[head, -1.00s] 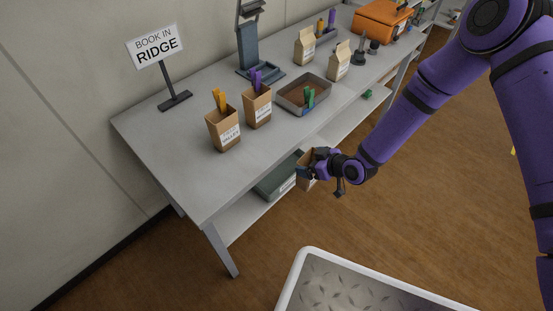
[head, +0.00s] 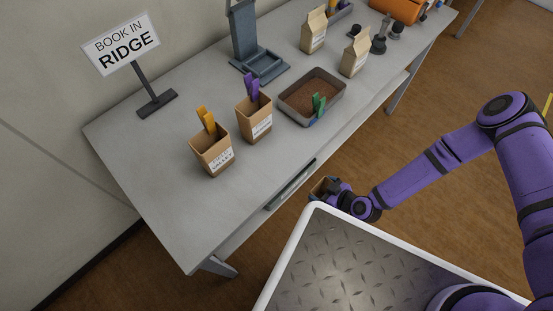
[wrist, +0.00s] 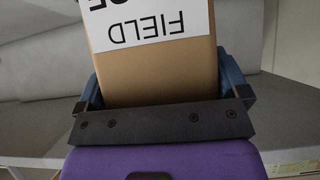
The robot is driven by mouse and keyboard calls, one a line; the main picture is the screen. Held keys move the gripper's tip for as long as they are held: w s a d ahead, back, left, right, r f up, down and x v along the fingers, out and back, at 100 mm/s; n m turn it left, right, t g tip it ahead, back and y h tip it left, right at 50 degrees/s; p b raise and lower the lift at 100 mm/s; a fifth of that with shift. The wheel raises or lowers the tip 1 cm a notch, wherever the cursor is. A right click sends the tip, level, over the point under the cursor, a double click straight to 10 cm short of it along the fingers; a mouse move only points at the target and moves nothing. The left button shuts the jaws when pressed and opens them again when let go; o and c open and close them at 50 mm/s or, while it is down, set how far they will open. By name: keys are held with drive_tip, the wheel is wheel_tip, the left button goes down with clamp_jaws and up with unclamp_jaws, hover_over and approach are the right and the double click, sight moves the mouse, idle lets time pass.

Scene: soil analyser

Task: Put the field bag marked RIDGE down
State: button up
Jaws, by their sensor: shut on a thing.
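My gripper (head: 330,190) is shut on a brown field bag (head: 321,187), held off the front edge of the table, near the rim of my tray. In the wrist view the bag (wrist: 155,75) sits between the two fingers. Its white label reads FIELD upside down, with another word cut off by the frame that seems to end in GE. The sign BOOK IN RIDGE (head: 121,45) stands at the table's far left. The grey table (head: 165,185) has bare top in front of the sign.
Two open brown bags, one with a yellow clip (head: 212,155) and one with a purple clip (head: 254,122), stand near the sign.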

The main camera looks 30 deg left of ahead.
drive_tip(key=shift+w+a+f, duration=0.15)
drive_tip(key=shift+a+f, duration=0.1)
drive_tip(key=shift+a, duration=0.2)
drive_tip(key=w+a, duration=0.2)
drive_tip(key=a, duration=0.6)
drive_tip(key=w+a, duration=0.3)
drive_tip(key=a, duration=0.5)
wheel_tip(320, 180, down, 7)
drive_tip(key=shift+a, duration=0.35)
drive_tip(key=o, duration=0.8)
drive_tip(key=shift+f, duration=0.1)
drive_tip(key=shift+o, duration=0.2)
